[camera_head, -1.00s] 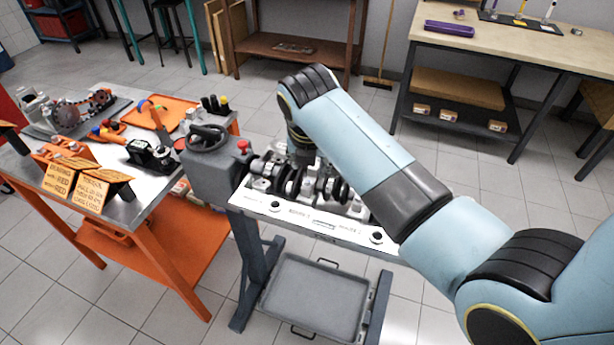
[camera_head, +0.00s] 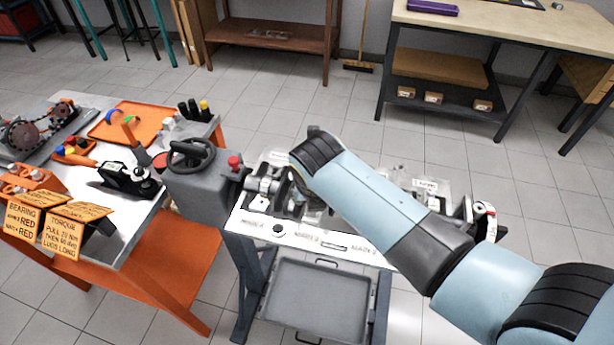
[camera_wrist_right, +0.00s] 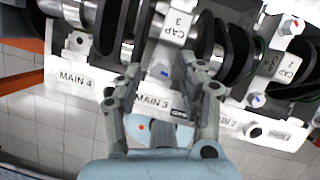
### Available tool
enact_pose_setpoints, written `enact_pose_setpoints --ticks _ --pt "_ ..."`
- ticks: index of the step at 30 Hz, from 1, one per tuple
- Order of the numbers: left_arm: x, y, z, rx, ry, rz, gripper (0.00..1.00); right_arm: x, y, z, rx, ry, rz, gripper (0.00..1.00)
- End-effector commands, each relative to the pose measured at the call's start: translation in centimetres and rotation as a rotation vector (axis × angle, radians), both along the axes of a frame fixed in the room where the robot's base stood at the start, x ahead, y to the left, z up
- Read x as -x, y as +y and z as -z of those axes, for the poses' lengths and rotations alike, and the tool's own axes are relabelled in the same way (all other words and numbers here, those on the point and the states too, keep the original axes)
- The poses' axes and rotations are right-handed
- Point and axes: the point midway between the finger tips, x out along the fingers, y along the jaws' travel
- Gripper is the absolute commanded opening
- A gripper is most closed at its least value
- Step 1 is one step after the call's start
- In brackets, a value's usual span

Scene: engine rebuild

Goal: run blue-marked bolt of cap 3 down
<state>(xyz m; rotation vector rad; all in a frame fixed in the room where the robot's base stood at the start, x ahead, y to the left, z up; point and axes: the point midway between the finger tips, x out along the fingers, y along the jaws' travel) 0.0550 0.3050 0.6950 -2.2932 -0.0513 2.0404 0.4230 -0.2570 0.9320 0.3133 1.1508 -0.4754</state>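In the right wrist view, cap 3 (camera_wrist_right: 177,27) is a pale block with a "CAP 3" label across the shaft. Its blue-marked bolt (camera_wrist_right: 162,71) shows on the near side, above the "MAIN 3" label. My right gripper (camera_wrist_right: 163,76) is over it, with one finger on each side of the bolt and a gap between them. I cannot tell whether the fingertips touch anything. In the head view, my right arm covers cap 3, and the right gripper is hidden. My left gripper is in neither view.
Cap 2 (camera_wrist_right: 286,67) sits to the right, with a blue-marked bolt (camera_wrist_right: 257,99) near it. Dark crank webs flank cap 3. The engine stand has a handwheel (camera_head: 191,155) at left and a grey tray (camera_head: 318,300) below. An orange tool table (camera_head: 190,262) stands left.

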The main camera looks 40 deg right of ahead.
Motion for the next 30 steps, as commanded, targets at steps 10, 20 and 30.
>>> enact_pose_setpoints --ticks 10,20,30 --pt "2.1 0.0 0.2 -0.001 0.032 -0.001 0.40 0.2 0.0 0.2 0.000 0.000 0.000 0.34" --pt "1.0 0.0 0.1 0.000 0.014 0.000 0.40 0.1 0.0 0.1 0.000 0.000 0.000 0.00" --pt "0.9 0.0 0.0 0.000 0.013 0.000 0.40 0.1 0.1 0.1 0.000 0.000 0.035 0.00"
